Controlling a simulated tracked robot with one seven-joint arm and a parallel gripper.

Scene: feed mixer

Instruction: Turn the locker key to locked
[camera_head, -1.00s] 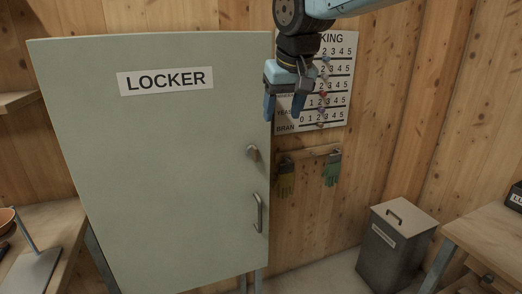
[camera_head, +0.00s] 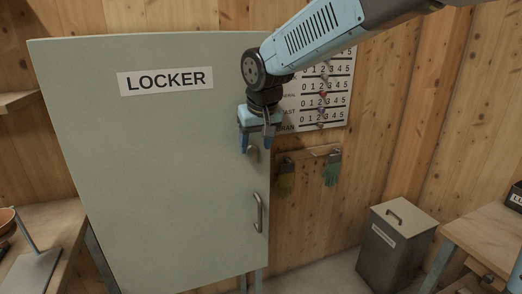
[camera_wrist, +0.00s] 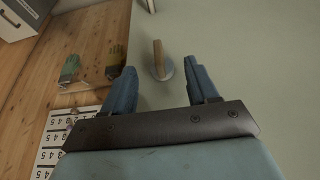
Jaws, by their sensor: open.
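The grey-green locker (camera_head: 150,190) stands with its door shut, a LOCKER label near the top and a bar handle (camera_head: 259,213) at the lower right. The key (camera_head: 253,153) sits in the door above the handle, partly hidden by my gripper in the head view. In the wrist view the key (camera_wrist: 159,60) shows as a flat tan bow on a round grey base. My gripper (camera_head: 256,147) is open in front of the door at the key's height. In the wrist view its blue fingers stand on either side of the key, with the key beyond the fingertips, apparently untouched.
A number chart (camera_head: 322,95) hangs on the wood wall right of the locker. Two gloves (camera_head: 331,168) hang on a rail below it. A lidded grey bin (camera_head: 397,245) stands on the floor at right, beside a wooden table.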

